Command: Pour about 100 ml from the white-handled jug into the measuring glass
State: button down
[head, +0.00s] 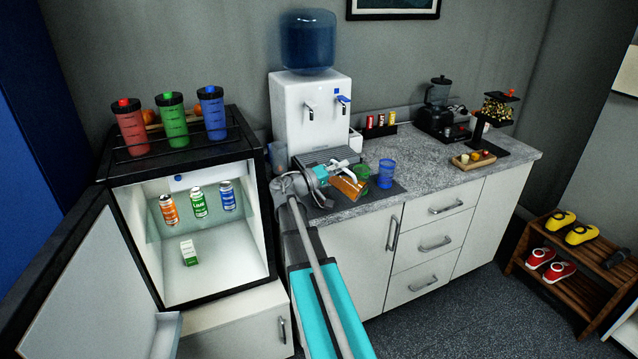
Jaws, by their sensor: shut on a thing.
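My gripper (327,172) is shut on the white handle of a jug (349,187) with amber contents. The jug is tilted, above or in front of the dark mat at the counter's front left. A small green vessel (363,171) is partly hidden behind the jug. A blue see-through cup (386,174) stands upright just right of it. I cannot tell from this view which of them is the measuring glass, nor whether any liquid is leaving the jug. The jug's rim is too small to make out.
A water dispenser (310,112) stands behind my gripper. An open mini fridge (190,280) with cans is at left, three coloured bottles (172,122) on top. The counter (425,172) between is clear.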

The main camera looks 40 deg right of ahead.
jog(key=shift+w+a+r+n, duration=0.1)
jog(key=shift+w+r+n, duration=0.1)
jog(key=shift+w+n, duration=0.1)
jog(key=shift+s+a+r, duration=0.1)
jog(key=shift+a, duration=0.15)
jog(key=shift+a, duration=0.15)
jog(key=shift+a+h, duration=0.2)
jog(key=shift+h, duration=0.1)
jog(key=shift+w+a+r+n, duration=0.2)
jog(key=shift+w+n, duration=0.1)
jog(key=shift+n, duration=0.1)
dwell(0.3)
jog(key=shift+w+r+n+h+b, duration=0.1)
jog(key=shift+r+n+h+b, duration=0.15)
jog(key=shift+n+h+b, duration=0.05)
dwell(0.7)
jog(key=shift+w+f, duration=0.1)
dwell(0.4)
